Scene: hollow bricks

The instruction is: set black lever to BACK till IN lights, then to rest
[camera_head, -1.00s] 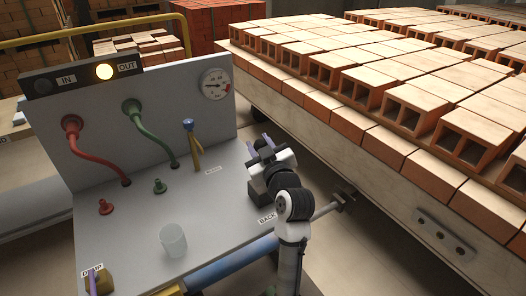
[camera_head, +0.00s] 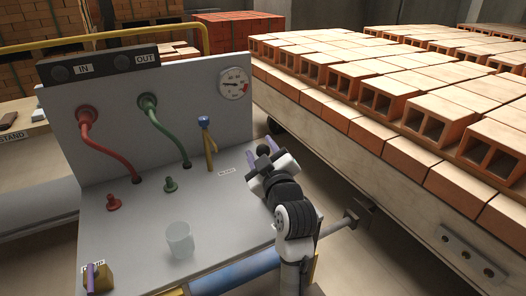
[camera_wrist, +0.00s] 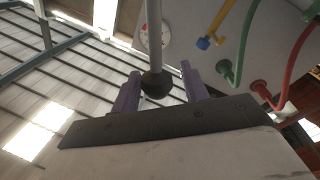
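The black lever's round knob (camera_wrist: 156,84) sits between my gripper's two purple fingers in the wrist view, at the end of a grey rod (camera_wrist: 153,35). My gripper (camera_wrist: 162,90) is open around it: the left finger is close to the knob, and a gap shows at the right finger. In the head view my gripper (camera_head: 262,153) is at the panel's right side and hides most of the lever and its base. The IN lamp (camera_head: 60,74) and the OUT lamp (camera_head: 121,62) are both dark.
The grey panel (camera_head: 140,205) carries red (camera_head: 108,145) and green (camera_head: 165,133) hoses, a gauge (camera_head: 234,83), a blue-topped yellow lever (camera_head: 207,140) and a cup (camera_head: 180,240). A DUMP lever (camera_head: 97,277) is at front left. A brick-loaded car (camera_head: 345,160) stands close at right.

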